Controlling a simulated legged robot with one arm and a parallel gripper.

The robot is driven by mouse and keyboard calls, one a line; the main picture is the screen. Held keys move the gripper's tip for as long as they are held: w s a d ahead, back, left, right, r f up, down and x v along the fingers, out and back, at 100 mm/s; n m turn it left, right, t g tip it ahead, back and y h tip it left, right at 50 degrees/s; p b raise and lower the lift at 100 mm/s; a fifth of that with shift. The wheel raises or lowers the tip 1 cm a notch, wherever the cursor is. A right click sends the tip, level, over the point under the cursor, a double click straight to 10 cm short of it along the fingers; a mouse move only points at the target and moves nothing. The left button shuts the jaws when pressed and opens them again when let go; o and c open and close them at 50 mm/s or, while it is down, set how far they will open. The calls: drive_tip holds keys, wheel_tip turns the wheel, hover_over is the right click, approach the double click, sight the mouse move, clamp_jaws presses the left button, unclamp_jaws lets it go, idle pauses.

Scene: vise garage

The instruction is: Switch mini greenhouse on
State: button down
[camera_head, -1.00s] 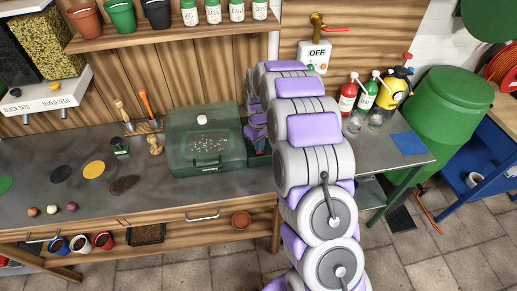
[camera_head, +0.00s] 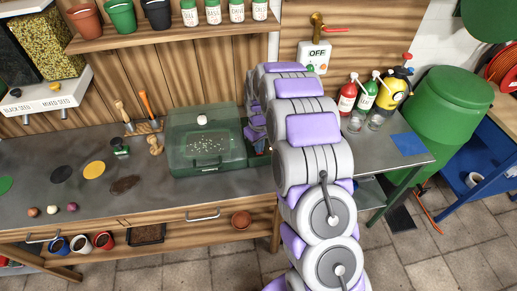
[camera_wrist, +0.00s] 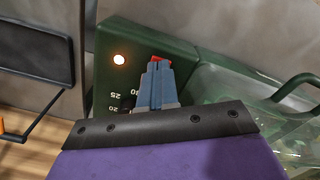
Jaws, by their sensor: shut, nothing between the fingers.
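The mini greenhouse (camera_head: 180,160) is a green box with a clear lid and pale seeds inside, standing on the grey bench. In the wrist view its green control panel (camera_wrist: 120,38) bears a glowing light (camera_wrist: 119,59) and a dial scale with numbers such as 25 and 30. My gripper (camera_wrist: 159,64) is shut, its fingertips at a small red part (camera_wrist: 161,59) on the panel. The fingers hide most of that part, so I cannot tell its position or whether they touch it.
The clear lid with its green handle (camera_wrist: 296,86) is close to the right of my gripper. A wall box marked OFF (camera_head: 315,57) sits under a red-handled tap. Spray bottles (camera_head: 347,96) and glass jars stand right of my arm.

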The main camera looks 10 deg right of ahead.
drive_tip(key=shift+r+p, duration=1.15)
drive_tip(key=shift+r, duration=2.15)
drive_tip(key=s+r+m, duration=0.1)
drive_tip(key=s+r, duration=0.6)
drive_tip(key=s, duration=0.4)
drive_tip(key=s+r+m, duration=0.2)
drive_tip(key=s+r, duration=0.6)
drive_tip(key=s, duration=0.3)
drive_tip(key=s+r+m+g, duration=0.1)
drive_tip(key=s+m, duration=0.1)
drive_tip(key=s, duration=2)
drive_tip(key=shift+m+g, duration=0.3)
drive_tip(key=shift+g, duration=0.1)
